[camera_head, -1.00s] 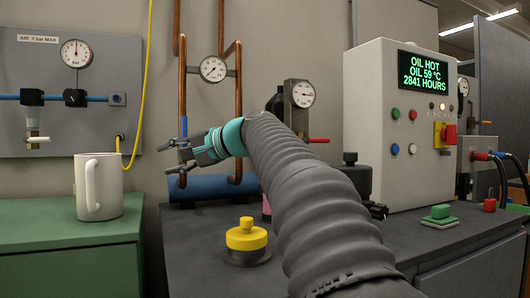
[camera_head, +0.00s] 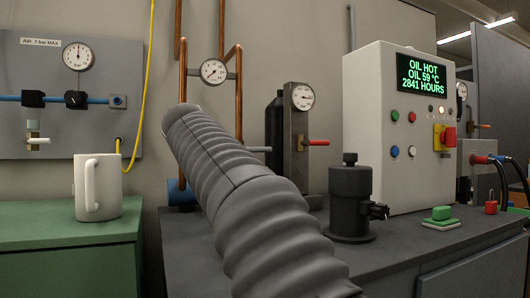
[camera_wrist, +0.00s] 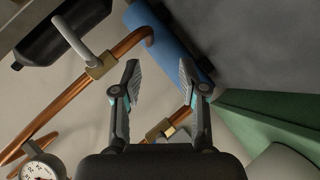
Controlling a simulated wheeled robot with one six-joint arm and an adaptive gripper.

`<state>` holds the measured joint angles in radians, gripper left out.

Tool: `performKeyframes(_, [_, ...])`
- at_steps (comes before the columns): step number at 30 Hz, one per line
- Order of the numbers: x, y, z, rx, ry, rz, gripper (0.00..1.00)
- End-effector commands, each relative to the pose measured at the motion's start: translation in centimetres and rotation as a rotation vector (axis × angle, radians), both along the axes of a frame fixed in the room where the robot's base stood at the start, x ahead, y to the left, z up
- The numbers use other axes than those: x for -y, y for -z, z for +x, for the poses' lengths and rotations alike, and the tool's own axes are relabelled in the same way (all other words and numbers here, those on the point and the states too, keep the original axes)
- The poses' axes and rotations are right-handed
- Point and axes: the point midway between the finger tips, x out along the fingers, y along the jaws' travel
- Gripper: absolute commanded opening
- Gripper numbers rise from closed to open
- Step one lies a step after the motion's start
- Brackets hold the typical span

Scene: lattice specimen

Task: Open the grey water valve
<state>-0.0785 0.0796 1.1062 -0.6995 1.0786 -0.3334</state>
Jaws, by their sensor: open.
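A grey lever (camera_wrist: 76,38) sits on a brass valve body (camera_wrist: 101,66) on a copper pipe (camera_wrist: 70,97), at the upper left of the wrist view. In the head view the tip of a grey lever (camera_head: 258,149) shows just right of my arm sleeve. My gripper (camera_wrist: 158,72) is open and empty, right of the brass valve body and apart from the grey lever. A second brass fitting (camera_wrist: 168,124) shows below and between the fingers, partly hidden. In the head view my sleeve hides the gripper and the lower pipes.
A blue cylinder (camera_wrist: 165,36) lies beyond the fingertips. A round gauge (camera_head: 213,70) sits between the copper pipes. A white mug (camera_head: 98,187) stands on the green cabinet (camera_head: 60,232).

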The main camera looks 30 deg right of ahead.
Motion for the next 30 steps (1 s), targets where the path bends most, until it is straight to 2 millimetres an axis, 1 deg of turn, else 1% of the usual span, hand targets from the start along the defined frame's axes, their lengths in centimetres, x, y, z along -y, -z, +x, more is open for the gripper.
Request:
performKeyframes(1, [1.3,-1.3,-0.3,-0.01,0.015,-0.111,0.42])
performKeyframes(3, [2.9,-3.2,-0.9,-0.033,0.034,-0.265,0.42])
performKeyframes(6, [4.4,-5.5,-1.6,-0.075,0.059,-0.453,0.42])
performKeyframes(9, [5.3,-7.1,-2.1,-0.124,0.073,-0.598,0.42])
performKeyframes(10, [5.4,-7.4,-2.2,-0.141,0.072,-0.629,0.42])
performKeyframes(15, [5.7,-7.4,-2.0,-0.185,0.05,-0.673,0.42])
performKeyframes(20, [6.9,-7.1,-0.9,-0.186,0.051,-0.673,0.42])
performKeyframes(30, [11.7,-6.2,3.1,-0.185,0.052,-0.67,0.42])
